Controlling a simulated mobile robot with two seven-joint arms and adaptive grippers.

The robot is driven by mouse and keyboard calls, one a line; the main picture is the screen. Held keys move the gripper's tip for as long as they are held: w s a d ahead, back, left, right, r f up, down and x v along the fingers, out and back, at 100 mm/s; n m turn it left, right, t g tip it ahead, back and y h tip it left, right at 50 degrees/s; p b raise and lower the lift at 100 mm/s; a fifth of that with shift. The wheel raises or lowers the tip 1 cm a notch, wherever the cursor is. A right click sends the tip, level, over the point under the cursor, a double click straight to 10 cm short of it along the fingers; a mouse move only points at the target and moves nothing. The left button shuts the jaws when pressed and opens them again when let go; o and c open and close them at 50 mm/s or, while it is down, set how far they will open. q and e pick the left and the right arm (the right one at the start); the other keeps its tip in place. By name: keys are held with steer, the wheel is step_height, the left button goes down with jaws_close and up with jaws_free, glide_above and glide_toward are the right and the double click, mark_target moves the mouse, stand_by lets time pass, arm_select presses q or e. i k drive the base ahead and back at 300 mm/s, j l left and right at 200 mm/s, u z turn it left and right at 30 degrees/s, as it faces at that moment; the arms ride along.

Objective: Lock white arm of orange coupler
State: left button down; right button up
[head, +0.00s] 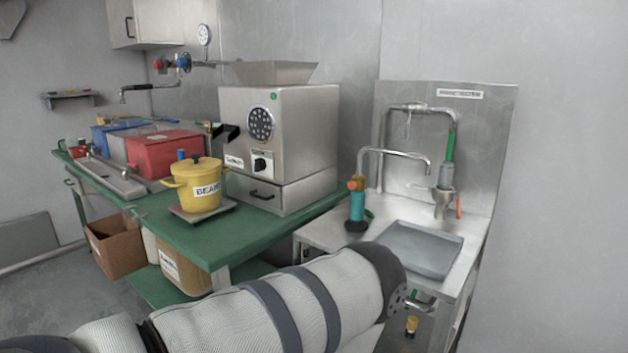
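Several orange or yellow parts show at the sink, and I cannot tell which is the orange coupler. An orange fitting (356,184) sits atop a teal cylinder (357,207) at the sink's left. A thin orange part (458,206) hangs beside the metal spray fitting on the back panel. A small yellow-orange fitting (411,325) shows below the sink. No white arm can be made out on any of them. My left arm crosses the bottom from the left, its dark end in front of the sink's lower front. Neither gripper's fingers are clearly visible.
The steel sink (478,264) holds a grey tray (420,250), with a faucet (395,154) above. To its left, a green table (240,235) bears a grinder (305,130), a yellow beans pot (199,190) and a red bin (165,153). Cardboard boxes (115,245) are below. The right wall is bare.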

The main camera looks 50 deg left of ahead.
mark_target(410, 184)
steer(key=u, duration=0.95)
